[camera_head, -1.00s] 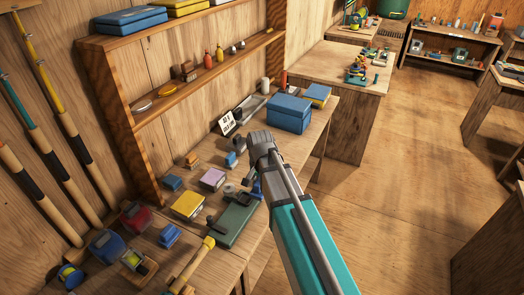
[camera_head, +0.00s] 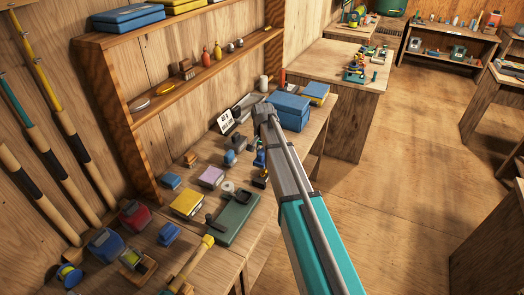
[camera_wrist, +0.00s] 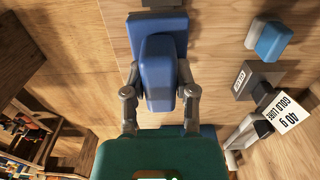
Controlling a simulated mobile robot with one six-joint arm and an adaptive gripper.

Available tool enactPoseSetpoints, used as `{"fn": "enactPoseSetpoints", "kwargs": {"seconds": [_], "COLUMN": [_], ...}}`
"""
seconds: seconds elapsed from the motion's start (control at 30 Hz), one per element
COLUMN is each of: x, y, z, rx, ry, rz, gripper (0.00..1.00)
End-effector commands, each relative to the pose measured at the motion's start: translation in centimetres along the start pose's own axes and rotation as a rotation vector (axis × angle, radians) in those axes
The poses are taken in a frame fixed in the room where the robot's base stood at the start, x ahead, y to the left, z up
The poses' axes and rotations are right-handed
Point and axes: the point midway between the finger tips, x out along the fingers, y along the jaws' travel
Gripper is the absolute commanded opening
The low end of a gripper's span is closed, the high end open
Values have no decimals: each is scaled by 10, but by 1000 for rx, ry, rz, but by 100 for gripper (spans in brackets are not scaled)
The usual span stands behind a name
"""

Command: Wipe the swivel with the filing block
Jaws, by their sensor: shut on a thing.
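My gripper (camera_wrist: 160,100) is shut on a blue block with rounded edges (camera_wrist: 158,72), which I take to be the filing block. One finger lies on each side of it. In the head view my gripper (camera_head: 261,152) is over the bench, mostly hidden by my arm, with a bit of blue showing there. In the wrist view a flat blue piece (camera_wrist: 143,32) lies beyond the held block; I cannot tell whether they touch. I cannot pick out the swivel with certainty.
A blue box (camera_head: 290,112) stands close to my arm.

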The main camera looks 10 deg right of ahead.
Motion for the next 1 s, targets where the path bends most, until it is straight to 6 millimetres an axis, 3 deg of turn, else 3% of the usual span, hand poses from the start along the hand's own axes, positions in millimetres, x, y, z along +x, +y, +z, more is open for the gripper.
{"fn": "enactPoseSetpoints", "kwargs": {"seconds": [0.03,0.13,0.57,1.0], "x": [0,0,2,38], "y": [-5,-7,-7,-7], "z": [-12,-20,-20,-19], "rx": [2,5,5,4], "ry": [0,0,0,0], "rz": [0,0,0,0], "gripper": [0,0,0,0]}}
